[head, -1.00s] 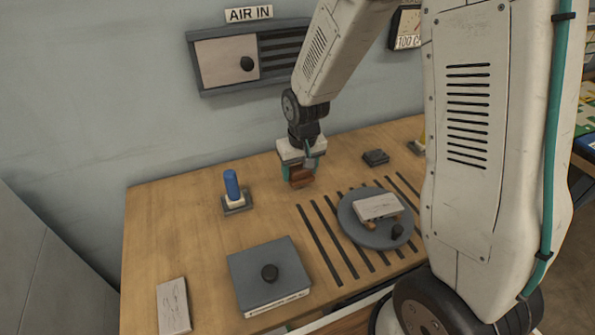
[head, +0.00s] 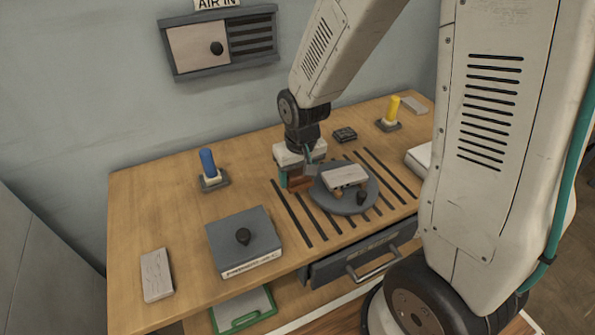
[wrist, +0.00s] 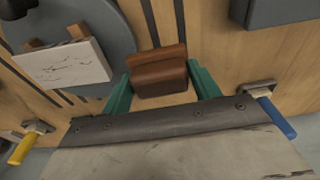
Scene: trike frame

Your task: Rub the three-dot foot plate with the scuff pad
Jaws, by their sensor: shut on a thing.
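My gripper (head: 299,180) is shut on a reddish-brown block, seemingly the scuff pad (wrist: 159,70), held between its green fingers at the left edge of the round grey turntable (head: 360,203). The pad also shows in the head view (head: 301,184). A pale plate (head: 345,177) with dark scratch-like marks is raised on brown supports on the turntable; the wrist view shows it (wrist: 62,63) to the left of the pad, apart from it. Another pale plate (head: 156,275) lies at the bench's front left. I cannot make out three dots on either plate.
A blue-handled (head: 207,162) and a yellow-handled (head: 392,107) item stand on bases. A small dark block (head: 344,134) lies behind the turntable. A drawer (head: 360,255) with a handle sits below the bench edge.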

